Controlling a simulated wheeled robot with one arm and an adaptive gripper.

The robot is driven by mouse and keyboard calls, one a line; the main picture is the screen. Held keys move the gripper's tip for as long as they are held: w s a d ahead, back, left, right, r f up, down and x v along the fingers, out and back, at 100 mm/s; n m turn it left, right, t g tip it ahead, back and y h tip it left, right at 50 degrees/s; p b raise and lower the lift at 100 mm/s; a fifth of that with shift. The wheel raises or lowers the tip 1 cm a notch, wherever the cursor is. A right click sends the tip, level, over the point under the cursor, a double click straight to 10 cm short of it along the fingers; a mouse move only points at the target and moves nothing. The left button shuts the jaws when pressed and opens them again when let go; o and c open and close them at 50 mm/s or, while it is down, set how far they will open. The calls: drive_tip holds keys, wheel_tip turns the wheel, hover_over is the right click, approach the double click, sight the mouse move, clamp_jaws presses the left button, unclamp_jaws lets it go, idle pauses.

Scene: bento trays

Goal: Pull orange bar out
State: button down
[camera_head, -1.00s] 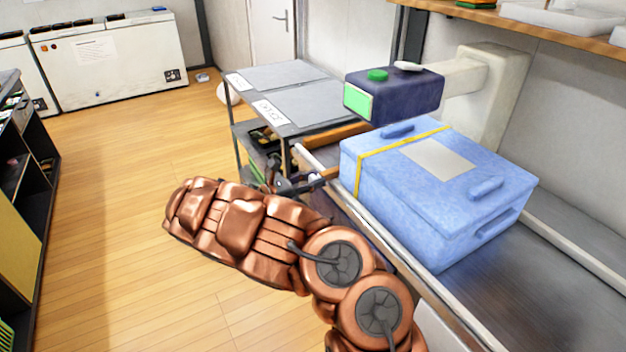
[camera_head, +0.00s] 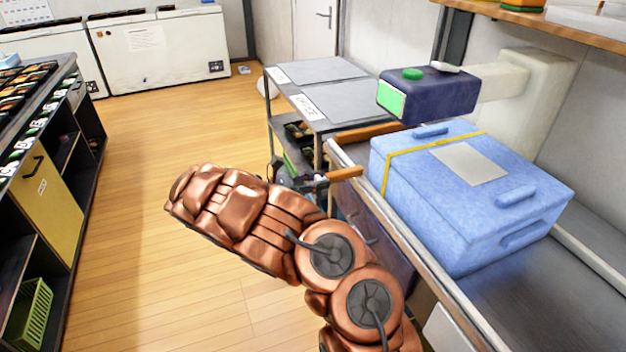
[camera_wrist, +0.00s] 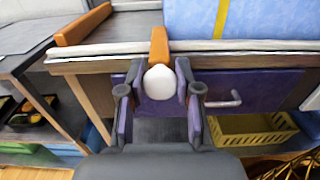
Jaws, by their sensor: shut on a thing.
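An orange bar (camera_head: 345,173) juts out sideways at the near edge of the conveyor, beside the blue box (camera_head: 470,200). My gripper (camera_head: 312,183) is shut on its outer end. In the wrist view the orange bar (camera_wrist: 159,46) runs from beside the blue box toward me. Its rounded white end (camera_wrist: 160,82) sits between the two dark fingers of my gripper (camera_wrist: 160,97). I cannot tell whether the bar's far end still touches the conveyor edge.
A second orange bar (camera_head: 368,132) lies at the conveyor's end, by the grey cart (camera_head: 345,100). A scanner head (camera_head: 425,95) hangs above the blue box. A yellow crate (camera_wrist: 250,137) sits under the conveyor. The wooden floor at left is clear.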

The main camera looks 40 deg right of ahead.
drive_tip(key=shift+w+a, duration=0.1)
drive_tip(key=shift+a, duration=0.05)
drive_tip(key=c, duration=1)
unclamp_jaws()
drive_tip(key=shift+a, duration=0.1)
drive_tip(key=shift+o, duration=1)
drive_tip(key=v, duration=1.1)
drive_tip(key=shift+a, duration=0.4)
